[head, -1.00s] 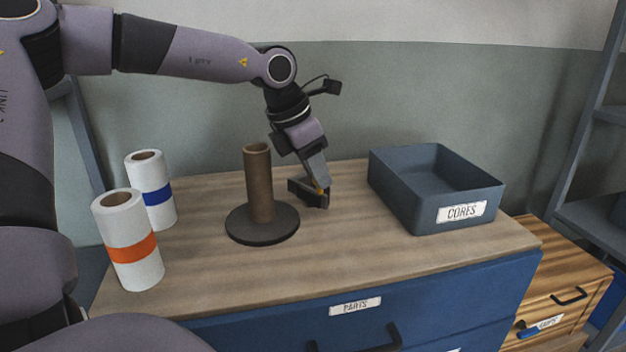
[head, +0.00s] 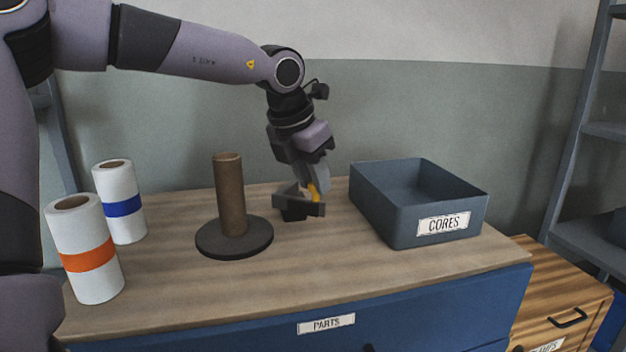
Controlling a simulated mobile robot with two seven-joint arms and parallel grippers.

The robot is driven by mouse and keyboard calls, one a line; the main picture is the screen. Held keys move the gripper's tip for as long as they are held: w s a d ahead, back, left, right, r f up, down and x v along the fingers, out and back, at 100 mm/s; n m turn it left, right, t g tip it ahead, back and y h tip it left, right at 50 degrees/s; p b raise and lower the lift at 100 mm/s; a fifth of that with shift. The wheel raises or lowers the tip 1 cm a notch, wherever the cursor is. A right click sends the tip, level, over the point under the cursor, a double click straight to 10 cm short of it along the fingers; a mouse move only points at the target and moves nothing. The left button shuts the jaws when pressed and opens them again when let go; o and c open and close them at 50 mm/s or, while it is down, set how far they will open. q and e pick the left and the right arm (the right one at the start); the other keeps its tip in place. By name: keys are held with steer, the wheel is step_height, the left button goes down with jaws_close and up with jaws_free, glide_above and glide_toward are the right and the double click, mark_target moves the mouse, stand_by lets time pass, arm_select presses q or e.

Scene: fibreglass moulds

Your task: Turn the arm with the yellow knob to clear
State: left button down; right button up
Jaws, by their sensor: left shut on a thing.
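A small dark fixture with a turning arm (head: 303,208) sits on the wooden top between the cardboard post and the grey bin. Its yellow knob (head: 315,194) stands at the right end of the arm, partly hidden by the fingers. My left gripper (head: 317,187) reaches down from above, tilted, and is shut on the yellow knob. The fingers hide part of the knob and of the fixture behind it. My right gripper is not in view.
A brown tube (head: 230,195) stands on a round dark base (head: 262,238) left of the fixture. A grey bin labelled CORES (head: 398,222) stands right. Two white rolls, blue-banded (head: 122,230) and orange-banded (head: 97,287), stand far left. The front of the top (head: 300,275) is clear.

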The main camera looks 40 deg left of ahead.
arm_select(q)
steer(key=c, duration=0.9)
jaws_free()
steer(key=shift+w, duration=0.1)
steer(key=shift+o, duration=0.2)
steer(key=v, duration=0.7)
steer(key=shift+p, duration=0.35)
